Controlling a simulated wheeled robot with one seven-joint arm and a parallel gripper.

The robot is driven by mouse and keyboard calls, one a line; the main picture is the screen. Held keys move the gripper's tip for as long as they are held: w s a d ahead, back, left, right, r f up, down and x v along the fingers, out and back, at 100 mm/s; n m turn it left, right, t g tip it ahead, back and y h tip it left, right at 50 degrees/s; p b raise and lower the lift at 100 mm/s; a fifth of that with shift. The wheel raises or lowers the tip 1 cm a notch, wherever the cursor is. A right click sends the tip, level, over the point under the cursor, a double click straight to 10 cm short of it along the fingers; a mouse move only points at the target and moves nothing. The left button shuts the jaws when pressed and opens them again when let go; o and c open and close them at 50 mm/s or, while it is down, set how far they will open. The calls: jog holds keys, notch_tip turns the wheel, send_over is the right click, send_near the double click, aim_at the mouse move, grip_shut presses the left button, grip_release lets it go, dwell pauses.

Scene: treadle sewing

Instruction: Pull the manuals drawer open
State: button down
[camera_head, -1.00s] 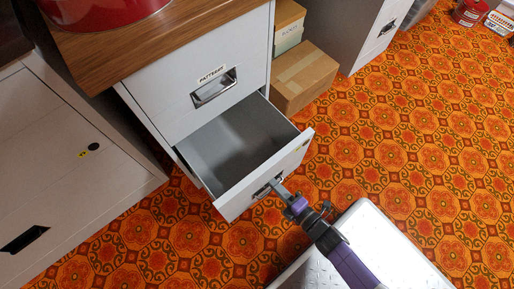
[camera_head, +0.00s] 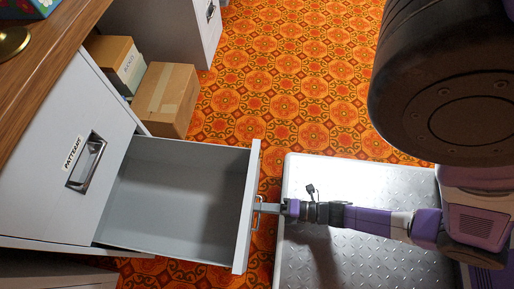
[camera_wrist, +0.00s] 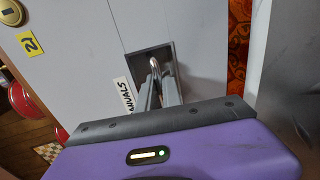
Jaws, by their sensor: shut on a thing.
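The manuals drawer (camera_head: 185,190) is the lower drawer of a pale grey filing cabinet. It stands well out of the cabinet, and its inside looks empty in the head view. In the wrist view its front (camera_wrist: 85,75) carries a label (camera_wrist: 124,95) ending in "ANUALS" and a metal pull handle (camera_wrist: 154,65) in a recess. My gripper (camera_head: 268,208) is at the drawer front, shut on the handle (camera_head: 257,212). In the wrist view the fingers (camera_wrist: 158,92) reach into the recess around the handle.
The upper drawer, labelled "PATTERNS" (camera_head: 72,152), is shut. Cardboard boxes (camera_head: 166,98) stand on the patterned orange floor (camera_head: 290,70) beside the cabinet. A wooden top (camera_head: 50,40) covers the cabinet. My base plate lies close to the drawer front.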

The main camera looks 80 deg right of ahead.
jog(key=c, duration=1.8)
grip_release()
jog(key=p+v, duration=0.1)
jog(key=v, duration=0.6)
jog(key=shift+s+p, duration=0.3)
jog(key=shift+s, duration=0.1)
jog(key=shift+s, duration=0.1)
